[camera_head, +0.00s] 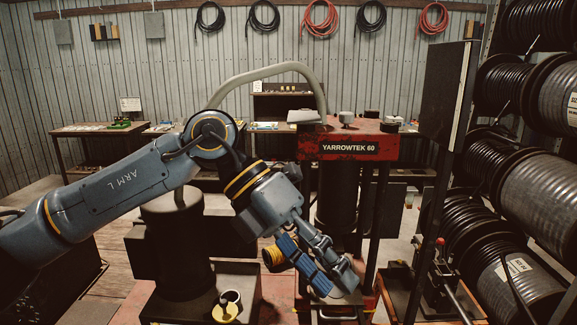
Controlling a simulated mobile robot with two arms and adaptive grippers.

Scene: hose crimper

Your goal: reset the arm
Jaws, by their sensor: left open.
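My left arm comes in from the left, bends at a raised elbow and points down to the right. I see nothing clearly held between the fingers. The gripper hides part of the crimper's lower middle. My right gripper is not in view.
Hose reels (530,185) fill a rack at the right. A dark upright panel (448,95) stands before it. A workbench (98,130) is against the back wall.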

